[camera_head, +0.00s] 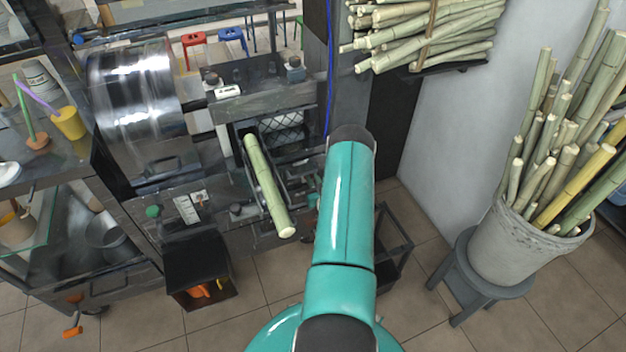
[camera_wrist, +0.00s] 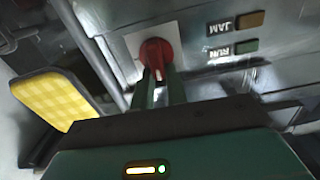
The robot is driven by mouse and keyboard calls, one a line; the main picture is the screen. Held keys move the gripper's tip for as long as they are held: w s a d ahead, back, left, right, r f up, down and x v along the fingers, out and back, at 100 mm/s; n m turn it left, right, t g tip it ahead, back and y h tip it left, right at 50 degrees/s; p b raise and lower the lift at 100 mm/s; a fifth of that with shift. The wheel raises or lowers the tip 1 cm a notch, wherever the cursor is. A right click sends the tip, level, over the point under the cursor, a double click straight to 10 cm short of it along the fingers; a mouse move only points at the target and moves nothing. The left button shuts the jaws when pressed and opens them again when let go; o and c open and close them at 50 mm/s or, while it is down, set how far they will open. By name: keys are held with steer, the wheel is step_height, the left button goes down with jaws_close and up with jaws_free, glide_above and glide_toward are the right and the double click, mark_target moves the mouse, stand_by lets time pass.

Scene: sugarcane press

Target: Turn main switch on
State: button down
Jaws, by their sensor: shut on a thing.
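The main switch is a red rotary knob (camera_wrist: 157,52) on a pale square plate on the machine's metal panel, in the wrist view. My gripper (camera_wrist: 161,78) reaches up to it, with its two green fingers on either side of the knob's lower part, shut on it. The fingers partly cover the knob's lower part. In the head view my teal arm reaches toward the sugarcane press (camera_head: 135,100), and the knob and gripper cannot be made out there.
Labels JAM and RUN show upside down beside two small indicators (camera_wrist: 248,46) right of the knob. A yellow padded piece (camera_wrist: 62,97) is at left. A cane stalk (camera_head: 265,185) lies in the press. A cane bucket (camera_head: 520,245) stands on a stool at right.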

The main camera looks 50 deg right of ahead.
steer(key=m, duration=0.4)
steer(key=d+f+m, duration=0.1)
steer(key=m, duration=0.4)
steer(key=s+m, duration=0.1)
steer(key=m, duration=0.3)
steer(key=shift+d+f+m, duration=0.15)
steer(key=shift+d+m, duration=0.05)
steer(key=shift+m, duration=0.2)
steer(key=shift+f+m, duration=0.2)
steer(key=shift+m, duration=0.75)
steer(key=shift+f+m, duration=0.15)
steer(key=shift+m, duration=0.8)
steer(key=shift+w, duration=0.1)
steer(key=c, duration=1.4)
jaws_free()
